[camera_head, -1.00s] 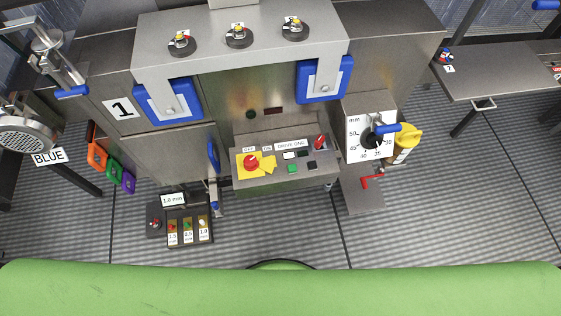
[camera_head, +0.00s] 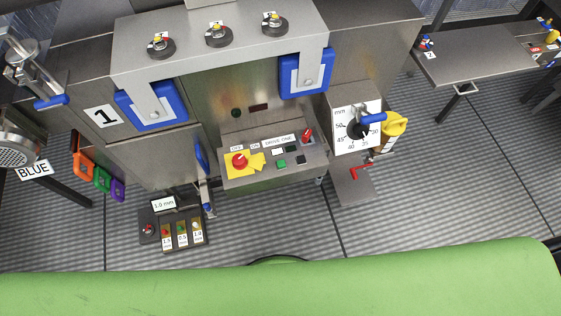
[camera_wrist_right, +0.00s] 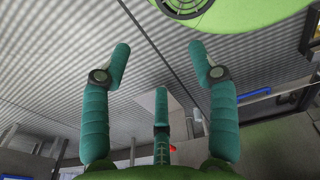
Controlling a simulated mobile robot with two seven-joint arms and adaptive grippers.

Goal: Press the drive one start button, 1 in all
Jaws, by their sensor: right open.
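The drive one control panel (camera_head: 272,174) is a grey box on the front of machine 1 in the head view. Its "DRIVE ONE" label (camera_head: 279,139) is at the top. A green button (camera_head: 281,163) sits below the label, with a black button (camera_head: 301,160) to its right. A red mushroom button (camera_head: 239,160) on a yellow plate is at the left, and a red switch (camera_head: 307,136) at the right. My right gripper (camera_wrist_right: 160,65) shows only in the wrist view, fingers spread and empty. The panel's buttons cannot be made out there. My left gripper is not in view.
A small button box (camera_head: 150,229) stands low at the left. A steel table (camera_head: 470,70) is at the right. Open floor (camera_head: 420,190) lies in front.

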